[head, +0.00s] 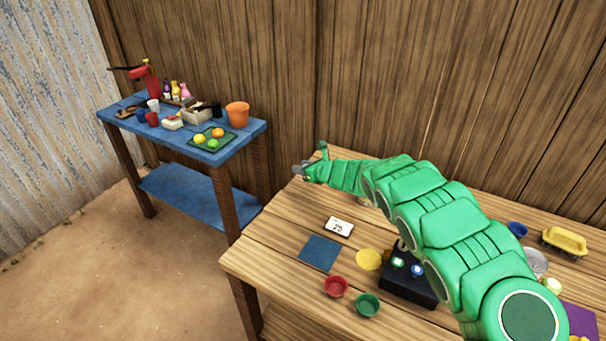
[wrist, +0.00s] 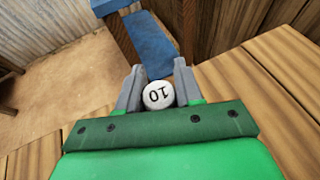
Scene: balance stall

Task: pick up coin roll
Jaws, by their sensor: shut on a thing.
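The coin roll (wrist: 158,96) is a small white cylinder with a round end marked 10. In the wrist view it sits between the two grey fingers of my gripper (wrist: 159,88), which is shut on it. In the head view my gripper (head: 300,169) is at the far left end of the green arm, over the back left edge of the wooden table (head: 262,247). The coin roll cannot be made out in the head view.
A card marked 25 (head: 339,227), a blue mat (head: 320,253), a red bowl (head: 336,286), a green bowl (head: 367,304) and a black box (head: 405,285) are on the table. A blue table (head: 250,135) with several items stands at the left. Bare wood lies left of the mat.

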